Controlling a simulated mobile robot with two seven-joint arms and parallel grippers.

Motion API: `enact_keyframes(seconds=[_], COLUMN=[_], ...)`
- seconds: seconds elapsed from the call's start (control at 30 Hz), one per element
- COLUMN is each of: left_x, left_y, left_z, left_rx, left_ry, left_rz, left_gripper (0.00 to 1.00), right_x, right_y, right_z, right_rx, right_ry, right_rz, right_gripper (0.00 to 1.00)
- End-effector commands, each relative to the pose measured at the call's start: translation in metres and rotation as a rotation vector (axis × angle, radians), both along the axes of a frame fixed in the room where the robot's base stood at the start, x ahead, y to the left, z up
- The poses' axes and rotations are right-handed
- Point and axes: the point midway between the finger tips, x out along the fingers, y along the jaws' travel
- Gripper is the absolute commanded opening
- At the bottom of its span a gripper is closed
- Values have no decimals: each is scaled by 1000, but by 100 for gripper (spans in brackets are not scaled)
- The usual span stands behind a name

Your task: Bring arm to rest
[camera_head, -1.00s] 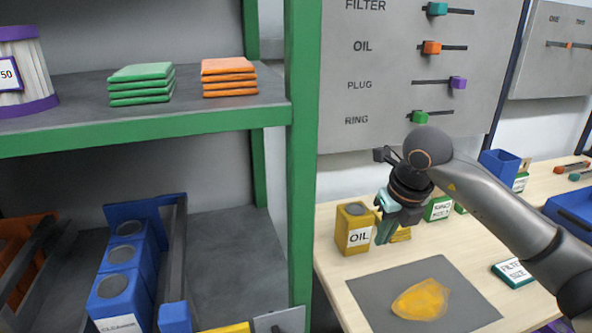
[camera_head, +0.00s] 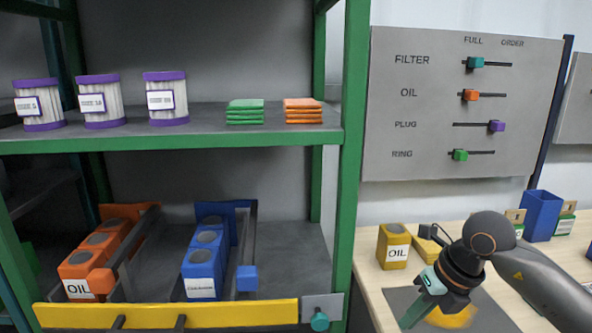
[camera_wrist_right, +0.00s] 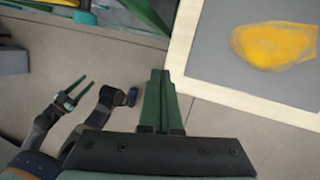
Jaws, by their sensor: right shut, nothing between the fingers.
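My right gripper (camera_head: 414,309) is in the lower right of the head view, over the front of the table near the grey mat (camera_head: 398,298). It points down. In the right wrist view its green fingers (camera_wrist_right: 160,98) lie together with nothing between them. My left gripper (camera_wrist_right: 76,92) shows small at the left of the right wrist view, above the floor. Its two green fingers are apart and empty. It does not show in the head view.
A yellow OIL can (camera_head: 394,246) stands on the table (camera_head: 368,270) behind the right gripper. A yellow patch (camera_wrist_right: 275,45) lies on the mat. The green-framed shelf (camera_head: 352,160) stands left of the table, holding filters, stacked pads and orange and blue cans.

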Motion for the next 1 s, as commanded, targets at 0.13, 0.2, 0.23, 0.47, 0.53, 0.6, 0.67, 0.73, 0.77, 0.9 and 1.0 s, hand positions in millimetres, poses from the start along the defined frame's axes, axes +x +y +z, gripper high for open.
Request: enact_keyframes(seconds=[0.13, 0.2, 0.23, 0.47, 0.53, 0.6, 0.67, 0.73, 0.77, 0.9, 1.0], left_x=[7, 10, 10, 7, 4, 2, 0, -2, -3, -5, -5], left_y=[1, 2, 3, 6, 7, 8, 9, 11, 11, 16, 18], left_z=[15, 21, 24, 36, 39, 42, 45, 48, 50, 56, 61], left_rx=[0, 1, 1, 6, 7, 8, 8, 10, 11, 17, 22], left_ry=[-23, -32, -33, -25, -22, -19, -17, -15, -14, -8, -8], left_rz=[3, 5, 6, 12, 15, 17, 19, 21, 23, 29, 34], left_gripper=[50, 50, 50, 50, 50, 50, 50, 50, 50, 50, 50], right_x=[-28, -44, -51, -80, -77, -68, -59, -48, -45, -45, -71], right_y=[73, 108, 122, 192, 194, 187, 175, 157, 147, 101, 70], right_z=[-16, -15, -13, 33, 45, 51, 49, 36, 28, -37, -99], right_rx=[299, 473, 554, 1234, 1421, 1589, 1713, 1830, 1870, 1960, 1920], right_ry=[78, 117, 133, 267, 303, 335, 362, 393, 405, 469, 526], right_rz=[119, 151, 158, 3, -121, -281, -447, -664, -765, -1294, -1702], right_gripper=[0, 0, 0, 0, 0, 0, 0, 0, 0, 0, 0])
